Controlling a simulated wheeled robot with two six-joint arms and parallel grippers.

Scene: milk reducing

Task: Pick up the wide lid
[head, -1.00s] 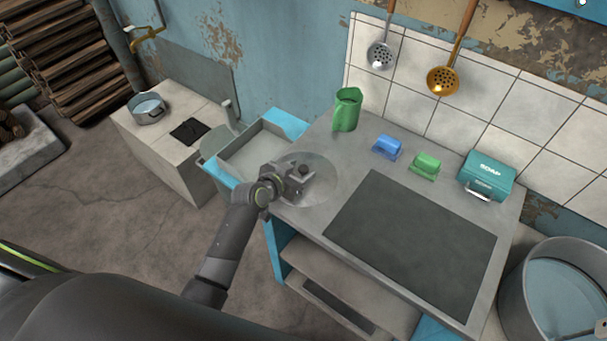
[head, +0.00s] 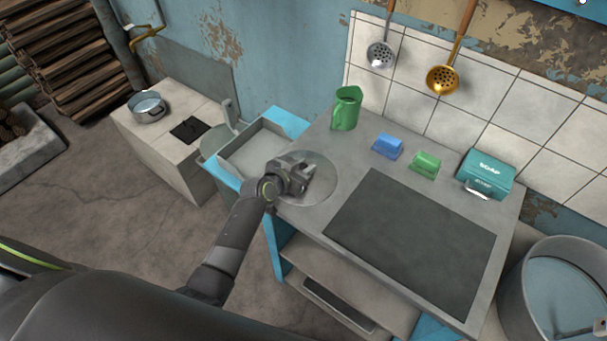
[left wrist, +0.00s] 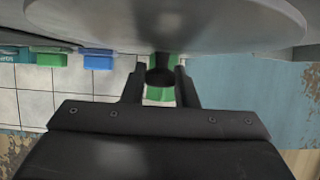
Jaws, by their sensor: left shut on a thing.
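The wide lid (head: 322,186) is a round grey disc at the left end of the counter in the head view. Its underside is hidden, and I cannot tell whether it rests on the counter or is slightly raised. My left gripper (head: 303,172) is over the lid and covers its knob in the head view. In the left wrist view, the lid (left wrist: 220,22) fills the top, and its dark knob (left wrist: 160,77) sits between the fingers of my left gripper (left wrist: 160,88). The gripper is shut on the knob. My right gripper is not seen.
A grey basin (head: 255,152) adjoins the counter (head: 345,160) on the left. A green jug (head: 346,108), blue block (head: 388,146), green block (head: 425,163) and teal soap box (head: 487,173) stand along the back. A dark flat panel (head: 410,240) covers the front right. A large pot (head: 555,290) stands right.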

